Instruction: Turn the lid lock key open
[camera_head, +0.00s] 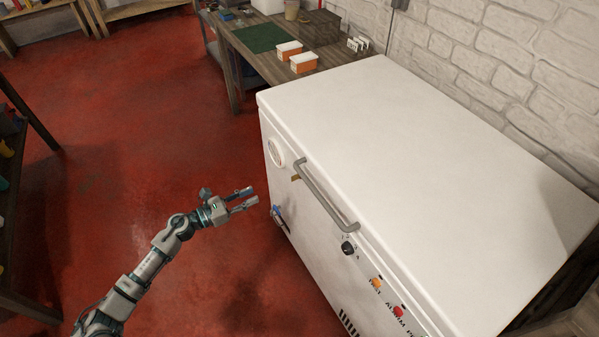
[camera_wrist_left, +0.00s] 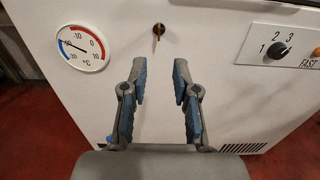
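The white chest freezer (camera_head: 410,130) stands at the right of the head view with its lid down. A small brass-coloured key (camera_head: 296,178) sits on its front face just below the lid edge, near the left end of the grey handle (camera_head: 325,197). In the left wrist view the key (camera_wrist_left: 157,33) sticks out of a dark lock hole, upper centre, hanging roughly vertical. My left gripper (camera_head: 247,199) is open and empty in front of the freezer face. In the wrist view its fingers (camera_wrist_left: 161,85) are spread, with the key beyond and above the gap. My right gripper is not in view.
A round thermometer dial (camera_wrist_left: 81,47) is left of the key. A black knob (camera_head: 348,247), an orange button (camera_head: 376,283) and a red button (camera_head: 398,311) are to the right. A wooden table (camera_head: 245,62) with boxes stands behind. Red floor is clear at left.

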